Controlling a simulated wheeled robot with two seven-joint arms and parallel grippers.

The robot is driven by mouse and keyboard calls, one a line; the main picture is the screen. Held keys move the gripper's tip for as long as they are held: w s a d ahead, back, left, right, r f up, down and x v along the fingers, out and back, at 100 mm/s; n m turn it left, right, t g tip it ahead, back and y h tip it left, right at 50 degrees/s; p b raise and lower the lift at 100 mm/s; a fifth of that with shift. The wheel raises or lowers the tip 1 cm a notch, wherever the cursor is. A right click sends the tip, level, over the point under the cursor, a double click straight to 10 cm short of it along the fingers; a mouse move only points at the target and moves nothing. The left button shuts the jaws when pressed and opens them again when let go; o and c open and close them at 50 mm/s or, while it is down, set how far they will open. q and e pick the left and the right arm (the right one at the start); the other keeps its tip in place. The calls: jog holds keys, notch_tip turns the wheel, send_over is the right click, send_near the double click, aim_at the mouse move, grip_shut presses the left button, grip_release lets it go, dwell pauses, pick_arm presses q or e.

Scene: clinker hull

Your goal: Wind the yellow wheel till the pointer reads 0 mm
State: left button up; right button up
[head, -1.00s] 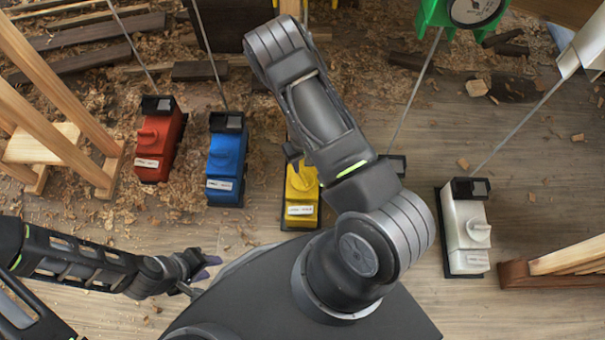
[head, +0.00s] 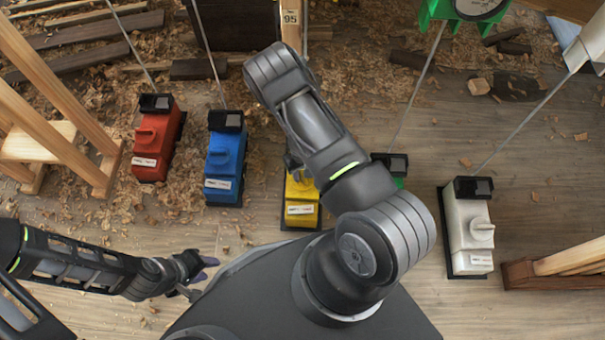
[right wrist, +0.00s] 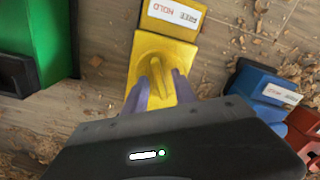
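The yellow winch box (head: 301,212) stands on the floor, partly hidden by my right arm in the head view. In the right wrist view its yellow wheel (right wrist: 156,62) shows a raised ridge, with a label reading FREE and HOLD beyond it. My right gripper (right wrist: 162,82) has its two fingers apart, one on each side of the ridge; I cannot tell whether they touch it. My left gripper (head: 204,277) is open and empty, low over the floor at the left. No pointer on a mm scale can be made out.
Red (head: 157,140), blue (head: 225,162) and white (head: 467,232) boxes stand around, each with a rod or line. A green box (right wrist: 32,45) is close beside the yellow one.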

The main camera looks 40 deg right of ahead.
grip_shut()
dwell(0.3)
dwell(0.4)
